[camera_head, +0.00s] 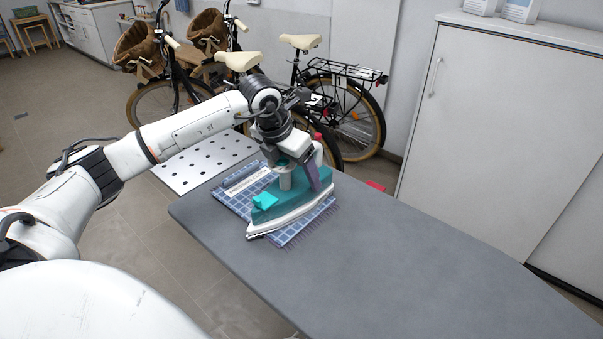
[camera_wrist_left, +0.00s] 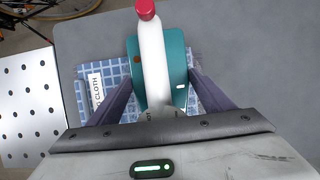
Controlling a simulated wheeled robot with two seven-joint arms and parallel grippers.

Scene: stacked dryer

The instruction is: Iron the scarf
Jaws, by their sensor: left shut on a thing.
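A blue checked scarf (camera_head: 232,203) with a fringe lies flat at the far left end of the grey ironing board (camera_head: 390,270). A teal and white iron (camera_head: 290,205) is over the scarf and covers much of it; whether its plate touches the cloth I cannot tell. My left gripper (camera_head: 302,178) is shut on the iron's handle from above. In the left wrist view, the gripper's two purple fingers (camera_wrist_left: 162,95) are on either side of the white handle, and the scarf (camera_wrist_left: 88,75) shows around the iron. My right gripper is not in view.
A white perforated plate (camera_head: 207,163) adjoins the board's far left end. Bicycles (camera_head: 345,105) stand behind it, and a white cabinet (camera_head: 500,130) stands at the right. The board's middle and near right part are bare.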

